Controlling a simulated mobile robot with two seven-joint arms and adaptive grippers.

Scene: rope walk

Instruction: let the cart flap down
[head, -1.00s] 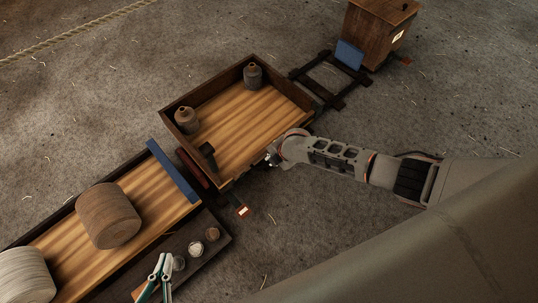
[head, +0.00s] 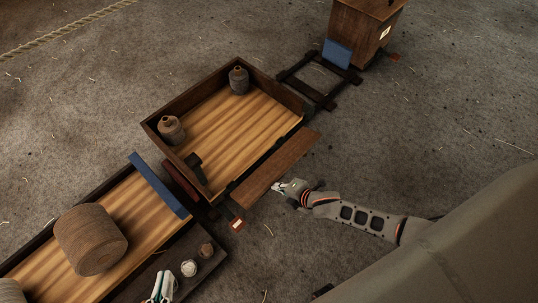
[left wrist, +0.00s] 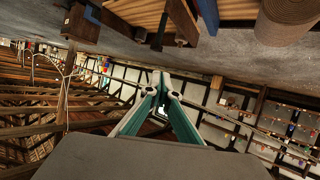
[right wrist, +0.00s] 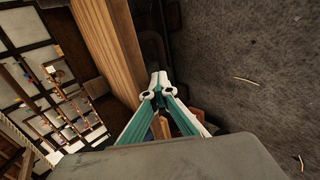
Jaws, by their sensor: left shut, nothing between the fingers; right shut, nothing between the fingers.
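The cart (head: 152,126) is a wooden tray with a slatted floor, at the middle of the head view. Its flap (head: 277,168), a long brown board, is swung outward along the cart's near right side, and that side is open. The flap shows large in the right wrist view (right wrist: 108,45). My right gripper (head: 277,187) is shut and empty, just outside the flap's outer edge; I cannot tell whether it touches. Its closed tips show in the right wrist view (right wrist: 158,78). My left gripper (head: 163,287) is shut and empty by the lower-left bench, its tips together in the left wrist view (left wrist: 161,78).
Two spools (head: 171,130) (head: 239,80) and a dark block-like object (head: 195,163) are in the cart. A blue-ended tray (head: 160,186) with big rope reels (head: 91,240) stands lower left. A wooden box (head: 358,35) stands behind.

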